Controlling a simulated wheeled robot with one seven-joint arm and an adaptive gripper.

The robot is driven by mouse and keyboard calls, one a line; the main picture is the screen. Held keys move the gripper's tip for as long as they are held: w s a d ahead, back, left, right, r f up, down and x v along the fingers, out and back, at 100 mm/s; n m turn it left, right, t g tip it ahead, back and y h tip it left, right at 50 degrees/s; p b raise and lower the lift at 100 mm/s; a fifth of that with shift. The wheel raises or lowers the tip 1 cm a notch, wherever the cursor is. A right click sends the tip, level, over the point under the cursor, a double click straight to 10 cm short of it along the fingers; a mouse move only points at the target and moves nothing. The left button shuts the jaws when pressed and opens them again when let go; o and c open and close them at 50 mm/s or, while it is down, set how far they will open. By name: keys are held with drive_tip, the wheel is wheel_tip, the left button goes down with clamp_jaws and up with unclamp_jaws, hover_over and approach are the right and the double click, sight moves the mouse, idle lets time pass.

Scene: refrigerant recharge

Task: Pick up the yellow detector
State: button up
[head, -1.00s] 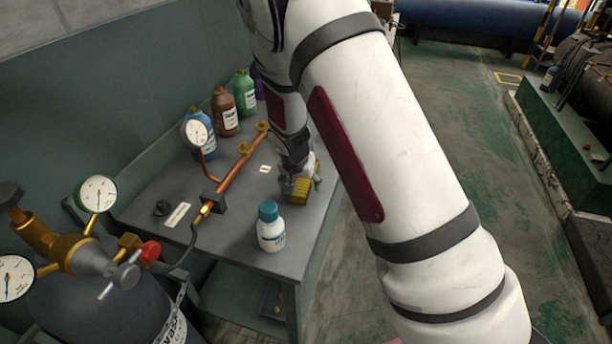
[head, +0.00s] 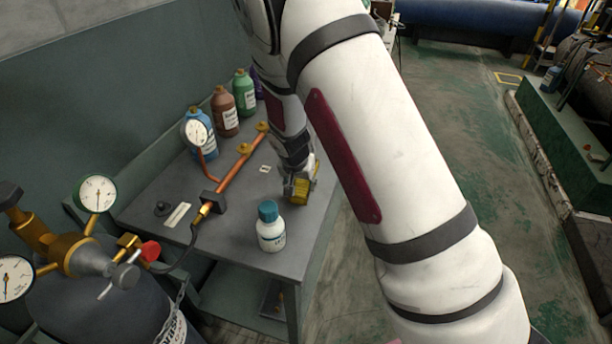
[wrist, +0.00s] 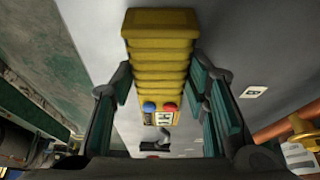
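The yellow detector (head: 299,191) is at the right edge of the grey workbench, partly hidden by my gripper in the head view. In the wrist view the detector (wrist: 160,50) has a ribbed yellow body, with a blue and a red button and a small display at its lower end. My gripper (head: 298,186) points down over it. In the wrist view the two green-padded fingers (wrist: 162,85) lie along both sides of the detector and appear to touch it. I cannot tell whether the detector is clear of the bench top.
A white bottle with a blue cap (head: 270,228) stands close by on the workbench (head: 225,250). A copper pipe (head: 240,168) with a gauge (head: 197,132) runs behind. Several coloured bottles line the back. A gas cylinder (head: 95,300) with gauges stands at front left.

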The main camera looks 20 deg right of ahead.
drive_tip(key=c, duration=0.3)
drive_tip(key=shift+w+r, duration=0.1)
drive_tip(key=shift+r, duration=0.75)
wheel_tip(320, 180, up, 2)
drive_tip(key=shift+r, duration=0.25)
drive_tip(key=s+r, duration=0.2)
drive_tip(key=s, duration=1.4)
drive_tip(key=shift+d+r+p, duration=0.25)
drive_tip(key=shift+r+p, duration=0.8)
drive_tip(key=shift+r, duration=0.05)
drive_tip(key=shift+d+r+p, duration=0.2)
drive_tip(key=shift+r+p, duration=0.8)
drive_tip(key=shift+r, duration=0.05)
